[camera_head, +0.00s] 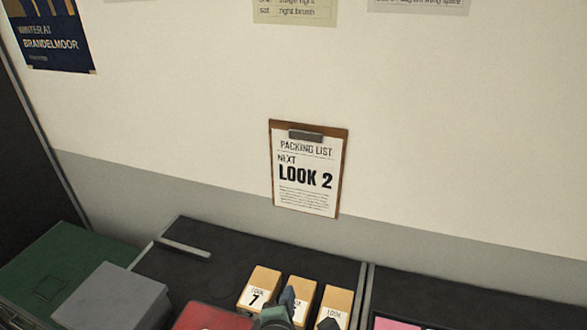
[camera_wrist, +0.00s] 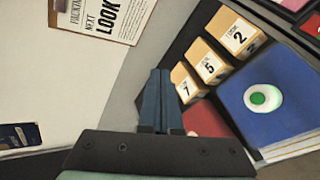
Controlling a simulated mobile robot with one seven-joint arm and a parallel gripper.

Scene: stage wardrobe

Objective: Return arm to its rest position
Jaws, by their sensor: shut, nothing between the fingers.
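My gripper (camera_head: 287,296) shows at the bottom of the head view, in front of the middle tan box and covering part of its label. In the wrist view its two dark fingers (camera_wrist: 159,78) are together, with nothing between them. The fingers point toward the wall and the back of the black surface. How far they are above the surface I cannot tell. Most of my arm is out of view.
Tan boxes numbered 7 (camera_wrist: 185,80), 5 (camera_wrist: 208,61) and 2 (camera_wrist: 236,33) stand in a row close by. A blue box (camera_wrist: 262,97), a grey box (camera_head: 112,296) and a green case (camera_head: 52,262) are around. A clipboard reading LOOK 2 (camera_head: 308,168) hangs on the wall.

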